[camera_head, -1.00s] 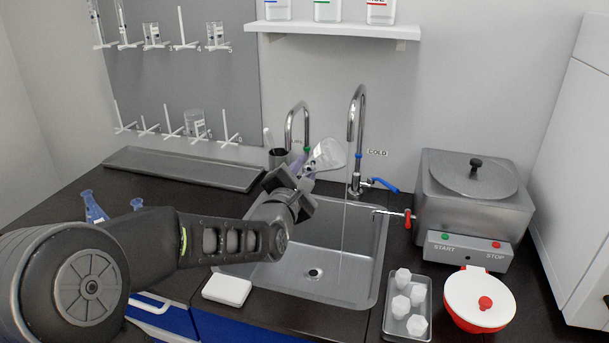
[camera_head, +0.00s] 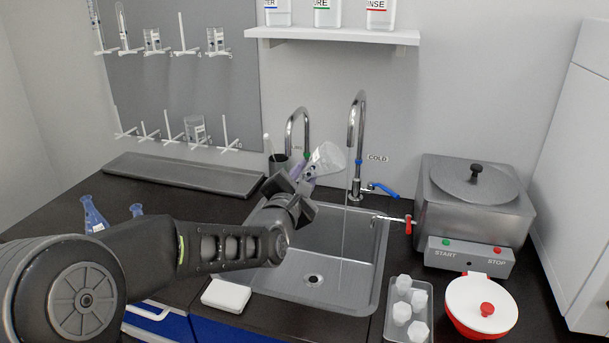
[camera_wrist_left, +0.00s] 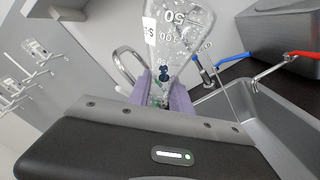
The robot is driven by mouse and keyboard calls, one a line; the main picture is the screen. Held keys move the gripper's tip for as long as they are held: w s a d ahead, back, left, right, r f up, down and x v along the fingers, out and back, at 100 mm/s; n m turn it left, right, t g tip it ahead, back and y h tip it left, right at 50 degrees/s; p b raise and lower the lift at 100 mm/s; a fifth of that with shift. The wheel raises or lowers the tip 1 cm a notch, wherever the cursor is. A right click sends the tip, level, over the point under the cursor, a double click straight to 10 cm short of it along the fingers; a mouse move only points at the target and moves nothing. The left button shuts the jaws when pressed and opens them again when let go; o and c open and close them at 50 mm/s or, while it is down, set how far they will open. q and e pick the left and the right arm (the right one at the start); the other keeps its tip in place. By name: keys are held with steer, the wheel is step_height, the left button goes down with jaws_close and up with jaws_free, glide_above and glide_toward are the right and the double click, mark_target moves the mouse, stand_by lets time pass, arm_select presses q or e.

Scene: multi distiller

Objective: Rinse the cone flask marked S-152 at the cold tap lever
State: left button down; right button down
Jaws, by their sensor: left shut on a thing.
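My left gripper (camera_head: 301,180) is shut on a clear cone flask (camera_head: 327,159), which is tilted with its wide base up and to the right. In the left wrist view the flask (camera_wrist_left: 179,33) shows graduation marks and a partly visible white label, with its neck between the purple fingers (camera_wrist_left: 163,96). The cold tap (camera_head: 357,125) has a blue lever (camera_head: 384,188) and a CODE-like sign reading COLD (camera_head: 377,157) beside it. A thin stream of water (camera_head: 345,235) falls from its spout into the sink (camera_head: 318,283). The flask is left of the stream. My right gripper is out of view.
A second tap (camera_head: 299,122) stands behind the flask. A steel bath (camera_head: 474,205) with a red-handled outlet (camera_head: 408,224) stands right of the sink. Blue flasks (camera_head: 94,216) stand at the left. A tray of white pieces (camera_head: 404,308) and a red-white pot (camera_head: 480,304) are in front right.

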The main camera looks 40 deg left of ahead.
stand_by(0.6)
arm_select(q)
steer(key=shift+f+m+b, duration=0.2)
steer(key=shift+m+b, duration=0.55)
steer(key=shift+m, duration=0.95)
steer(key=shift+r+m+b, duration=0.2)
steer(key=shift+m+b, duration=0.2)
steer(key=shift+m, duration=0.5)
steer(key=shift+f+m, duration=0.1)
steer(key=shift+m, duration=0.4)
steer(key=m+b, duration=0.1)
steer(key=m, duration=0.1)
steer(key=shift+m, duration=1.2)
steer(key=shift+b, duration=0.3)
